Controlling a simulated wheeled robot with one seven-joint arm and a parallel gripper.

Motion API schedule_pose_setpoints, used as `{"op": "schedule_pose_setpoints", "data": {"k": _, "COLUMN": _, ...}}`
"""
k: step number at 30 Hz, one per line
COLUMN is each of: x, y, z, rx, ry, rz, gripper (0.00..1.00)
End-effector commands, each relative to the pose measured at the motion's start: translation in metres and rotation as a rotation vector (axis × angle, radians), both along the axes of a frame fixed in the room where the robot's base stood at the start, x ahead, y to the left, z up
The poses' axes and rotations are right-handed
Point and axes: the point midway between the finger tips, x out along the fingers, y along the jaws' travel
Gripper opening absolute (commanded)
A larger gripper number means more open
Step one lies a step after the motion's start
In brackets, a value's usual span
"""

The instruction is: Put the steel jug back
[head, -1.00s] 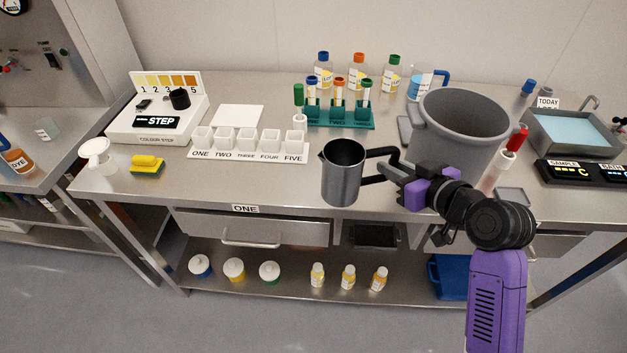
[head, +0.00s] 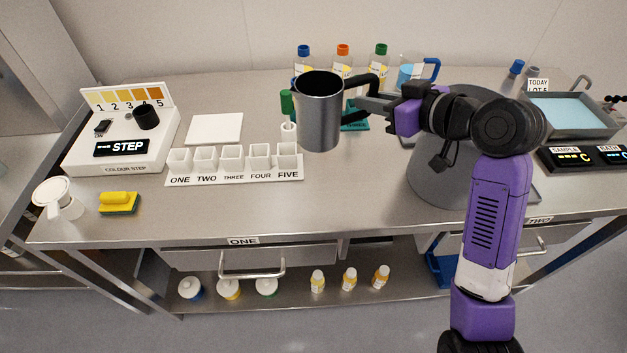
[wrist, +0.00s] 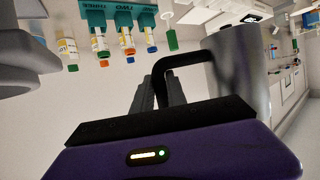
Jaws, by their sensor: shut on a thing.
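The steel jug (head: 320,118) is a grey metal cylinder with a dark handle, upright in the head view. My gripper (head: 366,104) is shut on its handle, coming from the right, and holds the jug in the air above the bench. In the wrist view the jug (wrist: 240,75) is at the right, with its black handle between the fingers (wrist: 162,85). The jug and my arm hide most of the teal tube rack (head: 355,122) behind them.
A large grey pot (head: 440,180) stands behind my forearm. White cups (head: 232,160) stand left of the jug, with the colour step unit (head: 85,155) and sponge (head: 119,202) further left. A water tray (head: 570,115) is at the right. The front middle of the bench (head: 330,210) is clear.

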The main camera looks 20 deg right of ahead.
Motion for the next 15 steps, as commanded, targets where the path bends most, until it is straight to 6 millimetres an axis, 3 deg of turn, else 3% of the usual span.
{"op": "schedule_pose_setpoints", "data": {"k": 15, "x": -0.001, "y": 0.000, "z": -0.114, "rx": 0.004, "ry": 0.006, "rz": -0.001, "gripper": 0.00}}
